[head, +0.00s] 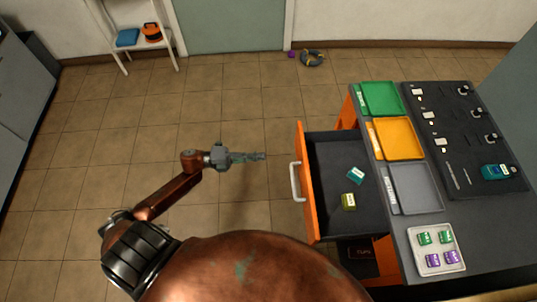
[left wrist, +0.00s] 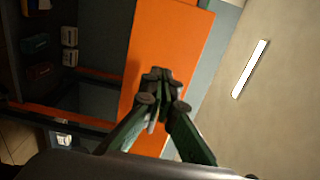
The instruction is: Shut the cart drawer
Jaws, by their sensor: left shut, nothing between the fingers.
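The cart drawer (head: 345,150) is pulled out to the left of the cart (head: 440,215). Its orange front (head: 306,180) carries a pale handle (head: 295,182). My right gripper is not in view.
On the cart top are green (head: 381,98), yellow (head: 397,138) and grey (head: 414,187) trays, and a white tray (head: 452,265) of small boxes. A white shelf (head: 137,38) stands at the back left. The tiled floor (head: 100,130) left of the drawer is clear.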

